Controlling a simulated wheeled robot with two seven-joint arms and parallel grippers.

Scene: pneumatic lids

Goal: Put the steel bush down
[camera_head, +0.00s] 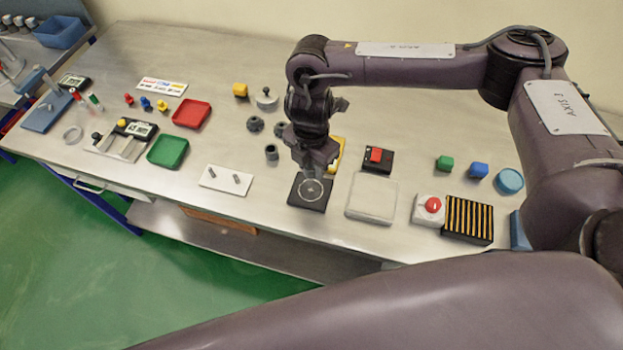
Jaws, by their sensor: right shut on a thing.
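My right gripper (314,168) points down over a black square pad (301,203) with a pale ring mark on it. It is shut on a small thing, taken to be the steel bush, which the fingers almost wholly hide. I cannot tell whether the bush touches the pad. My left gripper is not in view.
Near the gripper are a dark grey bush-like part (271,153), a white plate with two pins (226,180), a yellow part (337,153), a black box with a red switch (377,159) and a clear square tray (371,199). A red button box (428,209) stands further right.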

